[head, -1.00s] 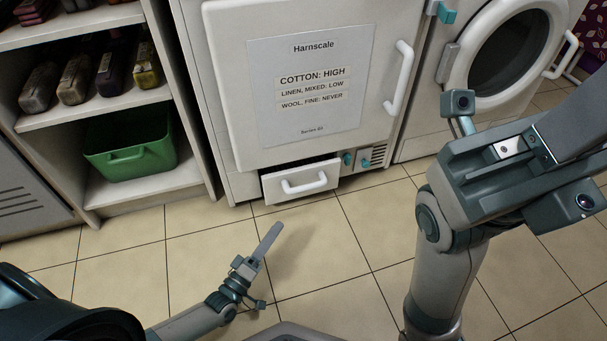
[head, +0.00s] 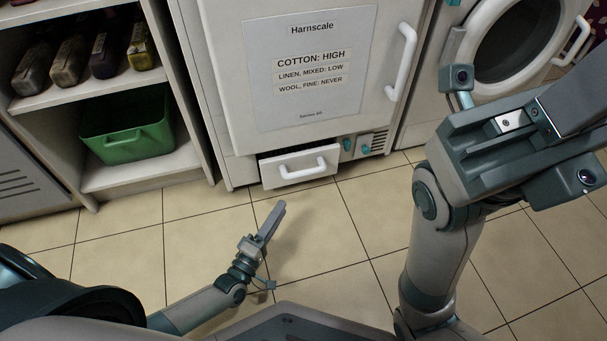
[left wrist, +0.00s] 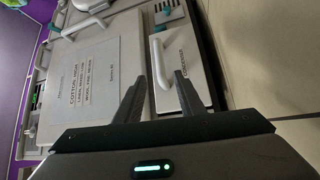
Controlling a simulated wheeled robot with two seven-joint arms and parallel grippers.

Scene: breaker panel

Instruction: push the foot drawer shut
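The foot drawer (head: 284,179) is a low white drawer with a white bar handle, at the bottom of the white Harnscale cabinet (head: 229,88). It stands partly out, with a dark gap above its front. My left gripper (head: 280,207) is low over the floor in front of the drawer, pointing toward it and apart from it. In the left wrist view the two dark fingers (left wrist: 159,76) are apart with nothing held between them, and the drawer front and its handle (left wrist: 161,62) lie beyond the tips.
A shelf unit with a green bin (head: 128,138) and several bottles stands at the left. A washer with a round door (head: 515,40) stands at the right. Small teal knobs (head: 347,144) and a vent sit beside the drawer. The tiled floor (head: 330,225) before it is clear.

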